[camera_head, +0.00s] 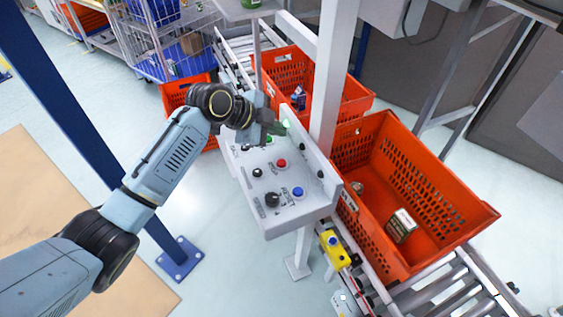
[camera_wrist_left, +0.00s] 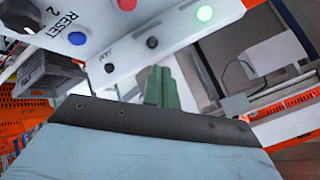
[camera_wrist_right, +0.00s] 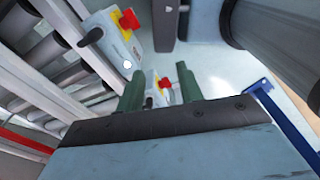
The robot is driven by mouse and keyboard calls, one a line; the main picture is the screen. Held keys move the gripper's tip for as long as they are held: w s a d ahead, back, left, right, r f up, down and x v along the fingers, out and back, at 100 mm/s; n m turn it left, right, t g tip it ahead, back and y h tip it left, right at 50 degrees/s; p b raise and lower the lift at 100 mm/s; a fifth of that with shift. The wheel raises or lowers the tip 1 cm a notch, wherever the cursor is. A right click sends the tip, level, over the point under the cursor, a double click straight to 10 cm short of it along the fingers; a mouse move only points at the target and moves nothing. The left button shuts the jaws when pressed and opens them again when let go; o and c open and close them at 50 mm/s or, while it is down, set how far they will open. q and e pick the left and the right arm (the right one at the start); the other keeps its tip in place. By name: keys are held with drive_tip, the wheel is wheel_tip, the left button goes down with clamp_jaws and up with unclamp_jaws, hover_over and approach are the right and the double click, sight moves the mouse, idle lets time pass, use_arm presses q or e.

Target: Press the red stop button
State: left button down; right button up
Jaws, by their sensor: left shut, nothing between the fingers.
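A red button (camera_head: 281,163) sits on the sloped grey control panel (camera_head: 300,211), between black and blue controls. It also shows at the top edge of the left wrist view (camera_wrist_left: 127,4). My left gripper (camera_head: 277,128) is shut and empty over the panel's far end, beside a lit green button (camera_head: 286,123), apart from the red one. Its green fingers (camera_wrist_left: 162,88) are together in the left wrist view. The right wrist view shows red knobs on yellow-and-grey boxes, one nearer (camera_wrist_right: 129,19) and one farther (camera_wrist_right: 165,82). My right gripper (camera_wrist_right: 160,86) is open, with nothing seen between its fingers.
Orange totes stand on the roller conveyor, one nearer (camera_head: 443,190) holding small items and one behind (camera_head: 357,98). A grey post (camera_head: 333,75) rises beside the panel. A yellow box with a blue button (camera_head: 335,250) is below it. A blue post (camera_head: 75,115) stands left.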

use_arm(q)
drive_tip(key=b, duration=0.6)
hover_over(277, 164)
wheel_tip(277, 164, down, 7)
drive_tip(key=shift+f, duration=0.7)
idle(1.1)
drive_tip(key=shift+f+b, duration=0.4)
drive_tip(key=shift+f+b, duration=0.3)
drive_tip(key=shift+f, duration=0.2)
idle(0.5)
drive_tip(key=shift+r, duration=0.1)
drive_tip(key=shift+r+p, duration=0.75)
drive_tip(key=shift+r, duration=0.05)
